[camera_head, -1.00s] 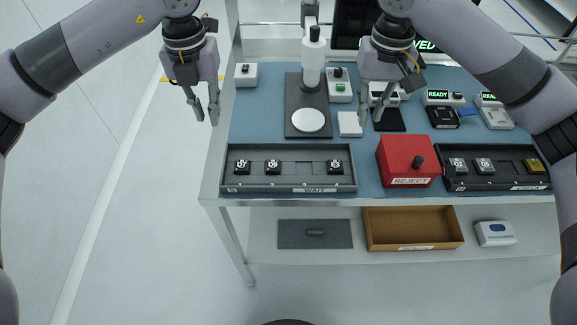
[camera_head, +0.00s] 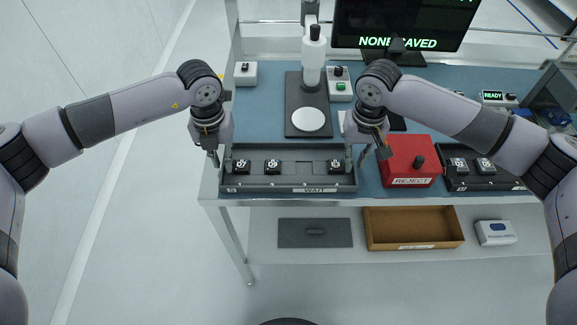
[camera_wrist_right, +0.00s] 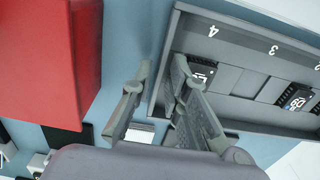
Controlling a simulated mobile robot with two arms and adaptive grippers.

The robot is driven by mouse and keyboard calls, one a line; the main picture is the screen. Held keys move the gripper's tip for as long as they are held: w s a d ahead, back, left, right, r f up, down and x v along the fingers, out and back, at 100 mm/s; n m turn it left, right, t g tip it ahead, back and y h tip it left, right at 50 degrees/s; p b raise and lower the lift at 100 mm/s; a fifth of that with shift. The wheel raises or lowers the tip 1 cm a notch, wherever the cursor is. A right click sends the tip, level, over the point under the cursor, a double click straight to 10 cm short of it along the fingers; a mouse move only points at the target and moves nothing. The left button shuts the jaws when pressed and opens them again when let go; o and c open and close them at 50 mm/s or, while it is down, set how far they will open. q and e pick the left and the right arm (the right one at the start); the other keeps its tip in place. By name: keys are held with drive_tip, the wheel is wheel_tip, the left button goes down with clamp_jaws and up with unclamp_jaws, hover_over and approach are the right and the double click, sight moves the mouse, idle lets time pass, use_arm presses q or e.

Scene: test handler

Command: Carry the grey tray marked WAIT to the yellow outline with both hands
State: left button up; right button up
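The grey WAIT tray (camera_head: 305,168) lies on the blue bench top along its front edge. It holds black chips: two at the left and one at the right. My left gripper (camera_head: 222,161) is at the tray's left end, fingers apart, one on each side of the end wall. My right gripper (camera_head: 360,158) is at its right end. In the right wrist view my right gripper (camera_wrist_right: 160,105) is open, one finger outside the tray (camera_wrist_right: 160,85) and one inside its end wall. No yellow outline is discernible now.
The red REJECT box (camera_head: 405,150) stands close to the right of the tray and right gripper. A black stand with a white disc (camera_head: 308,120) stands behind. A brown bin (camera_head: 412,230) is on the lower shelf.

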use_arm(q)
drive_tip(key=shift+f, duration=0.4)
use_arm(e)
drive_tip(key=shift+f, duration=0.4)
use_arm(q)
clamp_jaws()
use_arm(e)
clamp_jaws()
